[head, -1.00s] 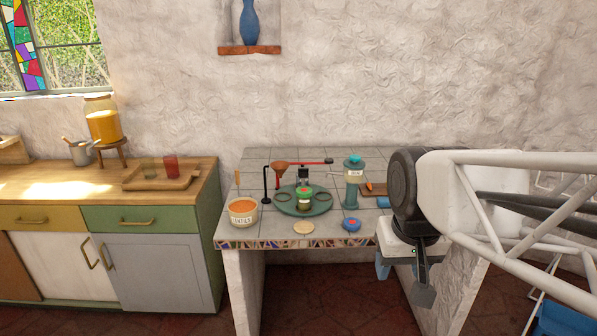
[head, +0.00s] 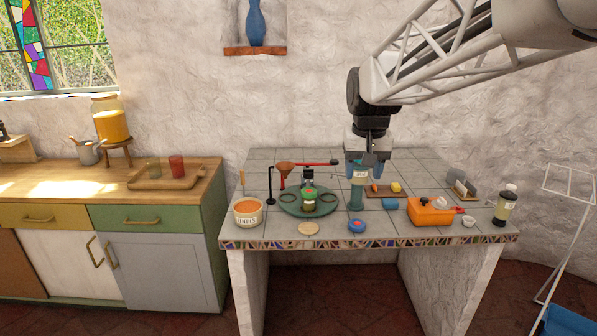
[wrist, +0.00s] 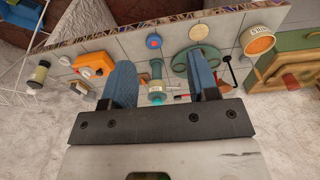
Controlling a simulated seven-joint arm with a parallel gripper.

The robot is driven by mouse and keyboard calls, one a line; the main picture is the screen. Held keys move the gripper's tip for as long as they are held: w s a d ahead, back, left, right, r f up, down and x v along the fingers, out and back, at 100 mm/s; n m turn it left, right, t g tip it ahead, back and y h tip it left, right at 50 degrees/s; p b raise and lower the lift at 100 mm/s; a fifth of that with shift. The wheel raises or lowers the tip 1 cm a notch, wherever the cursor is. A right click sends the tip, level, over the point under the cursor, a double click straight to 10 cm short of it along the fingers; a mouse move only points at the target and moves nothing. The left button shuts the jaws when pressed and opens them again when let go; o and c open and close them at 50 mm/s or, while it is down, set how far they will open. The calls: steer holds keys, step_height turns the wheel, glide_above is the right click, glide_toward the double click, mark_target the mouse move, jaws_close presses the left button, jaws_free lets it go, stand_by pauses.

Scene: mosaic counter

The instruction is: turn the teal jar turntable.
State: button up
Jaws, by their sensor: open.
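The teal turntable (head: 306,213) lies on the tiled counter, left of its middle, with dark oval shapes on its top. A small jar (head: 309,205) with a green and red top stands at its centre. The turntable also shows in the wrist view (wrist: 179,62), partly hidden by one finger. My gripper (head: 366,174) is open above the counter, right of the turntable and apart from it. In the head view its fingers appear just above or behind a teal cylinder (head: 356,196). In the wrist view no object is held between the fingers (wrist: 162,75).
A labelled orange-filled bowl (head: 247,212) sits left of the turntable. A funnel stand (head: 271,184) is behind it. A tan disc (head: 309,228) and a blue round piece (head: 356,226) lie in front. An orange box (head: 430,212) and dark bottle (head: 505,207) stand right.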

steer(key=w+a+f, duration=0.1)
steer(key=w+a, duration=0.1)
steer(key=w, duration=0.8)
steer(key=w+a+f, duration=0.1)
steer(key=w+a, duration=0.1)
steer(key=w, duration=0.9)
steer(key=g, duration=0.2)
glide_above(308, 170)
steer(key=f, duration=1)
steer(key=shift+w+d, duration=0.1)
steer(key=shift+w, duration=0.15)
steer(key=shift+f, duration=0.1)
steer(key=shift+f, duration=3.8)
steer(key=c, duration=1)
